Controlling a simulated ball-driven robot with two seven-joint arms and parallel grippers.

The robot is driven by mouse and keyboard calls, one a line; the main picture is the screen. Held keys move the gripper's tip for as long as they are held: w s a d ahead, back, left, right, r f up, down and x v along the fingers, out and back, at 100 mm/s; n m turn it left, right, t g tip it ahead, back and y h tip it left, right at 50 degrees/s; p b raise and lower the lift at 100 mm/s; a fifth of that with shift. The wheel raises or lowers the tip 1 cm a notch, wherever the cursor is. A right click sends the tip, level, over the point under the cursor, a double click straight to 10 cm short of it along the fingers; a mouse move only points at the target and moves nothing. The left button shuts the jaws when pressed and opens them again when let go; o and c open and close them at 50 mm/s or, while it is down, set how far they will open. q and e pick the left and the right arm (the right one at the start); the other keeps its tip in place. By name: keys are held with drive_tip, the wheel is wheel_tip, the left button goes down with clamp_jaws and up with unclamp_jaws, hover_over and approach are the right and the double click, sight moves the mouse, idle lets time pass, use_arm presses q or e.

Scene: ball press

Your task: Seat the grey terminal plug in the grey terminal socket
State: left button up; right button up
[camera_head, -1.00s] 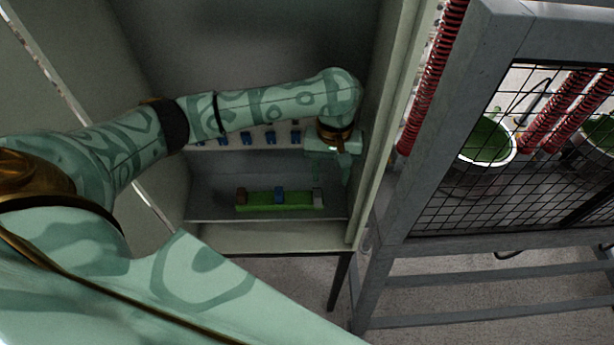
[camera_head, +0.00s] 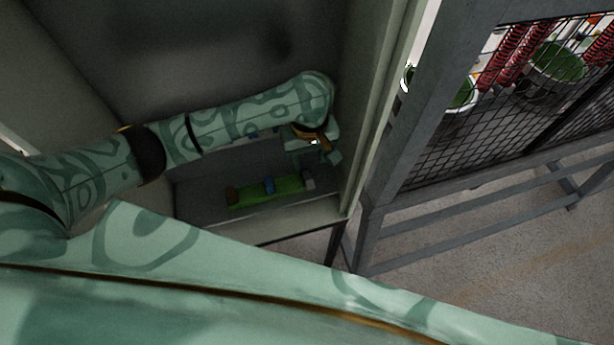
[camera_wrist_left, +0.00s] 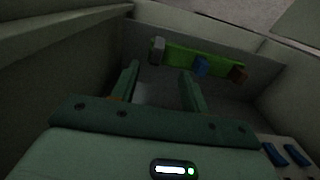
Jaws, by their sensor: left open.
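A green strip (camera_head: 288,187) lies on the cabinet floor, carrying a brown block (camera_head: 233,195), a blue block (camera_head: 269,185) and a grey block (camera_head: 309,182) at its right end. In the left wrist view the grey block (camera_wrist_left: 157,50) is on the strip's left end, ahead of my left gripper (camera_wrist_left: 160,75). I cannot tell whether this grey block is the plug or the socket. My left gripper, also in the head view (camera_head: 319,160), is open and empty, above and behind the strip's right end. My right gripper is not in view.
A pale rail with several blue pieces (camera_wrist_left: 275,155) is at the back, mostly hidden by my arm in the head view. The cabinet's right wall (camera_head: 362,110) is close to my left gripper. A grey mesh-sided frame (camera_head: 460,140) stands right of the cabinet.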

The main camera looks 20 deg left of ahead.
use_arm(q)
hover_over(309, 179)
drive_tip(key=f, duration=0.5)
drive_tip(key=shift+s+a+f, duration=0.2)
drive_tip(key=shift+f, duration=0.1)
drive_tip(key=shift+d+f, duration=0.15)
drive_tip(key=shift+f, duration=0.4)
wheel_tip(309, 179, down, 5)
drive_tip(key=shift+w+r, duration=0.1)
drive_tip(key=shift+w, duration=0.05)
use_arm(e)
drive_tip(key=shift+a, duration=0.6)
use_arm(q)
drive_tip(key=shift+c, duration=0.3)
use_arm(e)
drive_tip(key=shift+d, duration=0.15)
use_arm(q)
clamp_jaws()
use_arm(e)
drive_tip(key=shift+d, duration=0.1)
